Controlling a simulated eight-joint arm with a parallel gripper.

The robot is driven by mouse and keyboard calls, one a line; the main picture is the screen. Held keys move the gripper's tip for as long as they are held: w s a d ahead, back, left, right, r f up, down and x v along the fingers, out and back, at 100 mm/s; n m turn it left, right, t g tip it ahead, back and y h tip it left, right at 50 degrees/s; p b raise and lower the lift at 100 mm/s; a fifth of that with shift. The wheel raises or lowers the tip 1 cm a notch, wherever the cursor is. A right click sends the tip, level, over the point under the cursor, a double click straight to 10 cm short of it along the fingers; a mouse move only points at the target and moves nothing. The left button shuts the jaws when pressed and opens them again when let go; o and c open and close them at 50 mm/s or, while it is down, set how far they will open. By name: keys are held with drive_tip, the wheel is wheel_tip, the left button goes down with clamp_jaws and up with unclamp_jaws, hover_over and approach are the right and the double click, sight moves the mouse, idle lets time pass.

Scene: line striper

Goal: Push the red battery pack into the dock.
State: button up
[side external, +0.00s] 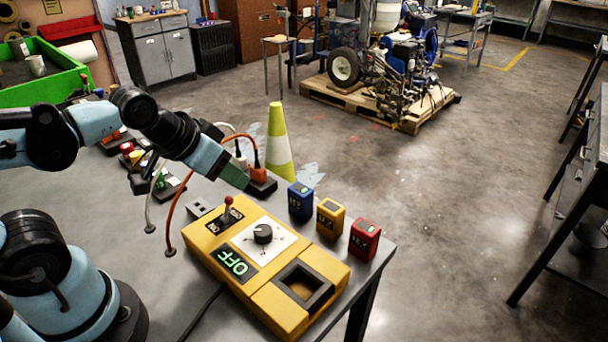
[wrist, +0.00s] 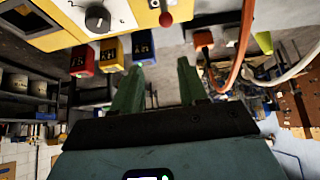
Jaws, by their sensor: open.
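The red battery pack (side external: 365,239) stands upright near the right edge of the table, beside the yellow control box (side external: 262,232); it also shows in the wrist view (wrist: 82,61). The dock (side external: 303,287) is a black-framed square recess at the box's near right end, and it looks empty. It shows partly at the upper left of the wrist view (wrist: 22,19). My gripper (side external: 242,178) is above the far side of the box, left of the packs and apart from them. In the wrist view its two green fingers (wrist: 160,66) are spread, with nothing between them.
A blue pack (side external: 300,201) and a yellow pack (side external: 330,218) stand in a row with the red one. The box carries a red-tipped lever (side external: 228,205), a black knob (side external: 263,233) and a display reading OFF (side external: 233,263). An orange cable (side external: 205,160) runs near my gripper.

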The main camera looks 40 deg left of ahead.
drive_tip(key=o, duration=0.4)
drive_tip(key=shift+w+d+r, duration=0.1)
drive_tip(key=shift+w, duration=0.05)
drive_tip(key=shift+c, duration=0.2)
drive_tip(key=w+d+r+n+g, duration=0.2)
drive_tip(key=w+d+r+n, duration=0.1)
drive_tip(key=w+d+n, duration=0.15)
drive_tip(key=n+g, duration=0.5)
drive_tip(key=n, duration=0.9)
hover_over(366, 227)
wheel_tip(366, 227, down, 3)
drive_tip(key=shift+m, duration=0.25)
drive_tip(key=shift+f, duration=4.65)
